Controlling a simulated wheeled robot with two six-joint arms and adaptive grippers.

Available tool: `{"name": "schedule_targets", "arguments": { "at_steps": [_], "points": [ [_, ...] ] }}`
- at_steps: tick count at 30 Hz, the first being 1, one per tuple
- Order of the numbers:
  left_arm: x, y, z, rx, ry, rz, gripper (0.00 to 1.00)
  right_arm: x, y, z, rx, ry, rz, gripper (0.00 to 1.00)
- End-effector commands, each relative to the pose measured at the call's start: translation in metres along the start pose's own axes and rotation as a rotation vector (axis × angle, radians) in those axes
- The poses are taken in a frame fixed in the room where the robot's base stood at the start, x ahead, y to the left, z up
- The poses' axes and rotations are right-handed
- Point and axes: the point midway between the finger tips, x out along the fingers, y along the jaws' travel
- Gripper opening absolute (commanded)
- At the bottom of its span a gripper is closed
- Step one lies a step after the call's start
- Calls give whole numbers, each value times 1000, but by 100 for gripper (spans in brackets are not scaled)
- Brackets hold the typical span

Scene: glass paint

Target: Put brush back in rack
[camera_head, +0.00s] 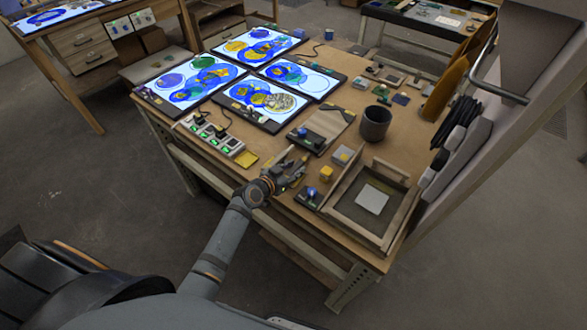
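My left gripper (291,171) is over the front edge of the wooden worktable, near its middle. Its fingers are small and dark here, and I cannot tell whether they are open or shut, or whether anything is between them. I cannot make out a brush for certain. No brush rack stands out clearly. A dark cup (375,123) stands upright on the table, right of the gripper. A wood-framed tray (348,178) with a pale square in it sits at the table's right front corner. My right gripper is not in view.
Several lit panels (262,47) with blue and yellow glass designs cover the table's left and back. A power strip (213,134) lies left of the gripper. A yellow block (326,173) and small blue-topped items sit close to its right.

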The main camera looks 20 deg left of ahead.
Motion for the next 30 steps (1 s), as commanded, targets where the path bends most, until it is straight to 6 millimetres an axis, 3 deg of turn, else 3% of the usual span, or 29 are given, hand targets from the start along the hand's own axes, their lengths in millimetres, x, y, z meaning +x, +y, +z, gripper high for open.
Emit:
{"name": "schedule_targets", "arguments": {
  "at_steps": [10, 13, 24, 30],
  "points": [
    [-1, 0, 1, 0, -1, 0, 46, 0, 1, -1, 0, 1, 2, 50],
    [-10, -1, 2, 2, -2, -1, 46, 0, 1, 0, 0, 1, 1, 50],
    [-94, 1, 2, 6, -4, 2, 46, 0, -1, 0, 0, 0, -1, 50],
    [-117, 0, 1, 2, -2, 1, 46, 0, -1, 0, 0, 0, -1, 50]
  ]
}}
